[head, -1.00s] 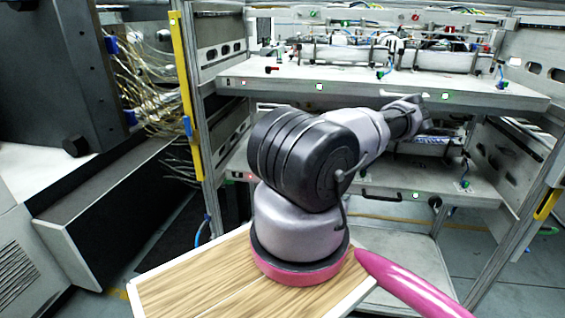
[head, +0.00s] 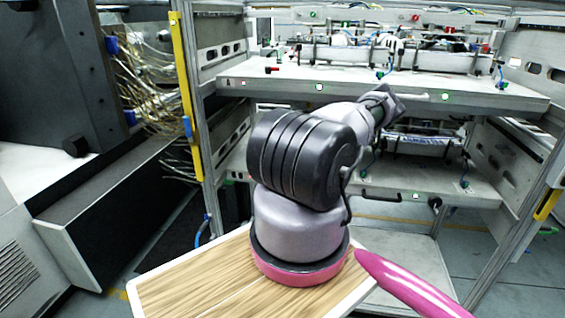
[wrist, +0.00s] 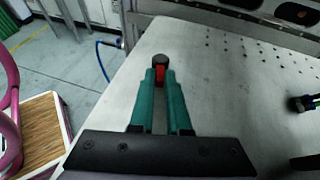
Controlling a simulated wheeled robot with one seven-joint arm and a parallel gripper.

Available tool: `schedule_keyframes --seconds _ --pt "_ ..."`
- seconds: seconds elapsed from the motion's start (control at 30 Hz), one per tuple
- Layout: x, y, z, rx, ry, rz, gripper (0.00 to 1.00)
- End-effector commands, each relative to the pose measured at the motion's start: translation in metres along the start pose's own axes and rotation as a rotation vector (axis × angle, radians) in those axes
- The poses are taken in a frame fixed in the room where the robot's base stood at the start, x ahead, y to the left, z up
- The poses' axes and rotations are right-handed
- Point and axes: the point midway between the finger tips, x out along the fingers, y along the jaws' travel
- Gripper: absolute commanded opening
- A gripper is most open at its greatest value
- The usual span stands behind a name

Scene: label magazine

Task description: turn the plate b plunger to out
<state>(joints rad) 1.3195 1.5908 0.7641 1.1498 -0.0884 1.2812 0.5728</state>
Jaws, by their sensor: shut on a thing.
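In the wrist view, my gripper (wrist: 160,85) has two green fingers shut on a red plunger with a black knob (wrist: 160,61). The plunger stands near the left edge of a grey metal plate (wrist: 215,95). The fingers hide its lower part, and I cannot tell which way it is turned. In the head view, my arm hides the gripper and the held plunger. Another red plunger with a dark end (head: 272,69) shows at the left of the upper plate (head: 300,88). I cannot read any plate letter.
A dark knob with a green and blue part (wrist: 303,103) stands at the right of the plate in the wrist view. A yellow-edged rack post (head: 187,100) stands left of the shelves. The plate around the gripper is mostly clear.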

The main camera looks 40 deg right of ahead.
Motion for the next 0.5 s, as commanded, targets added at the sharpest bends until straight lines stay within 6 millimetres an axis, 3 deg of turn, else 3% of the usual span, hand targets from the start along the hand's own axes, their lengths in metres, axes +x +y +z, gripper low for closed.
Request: schedule_keyframes --seconds 0.5 --pt "0.002 -0.016 0.001 -0.103 0.001 0.241 0.00"
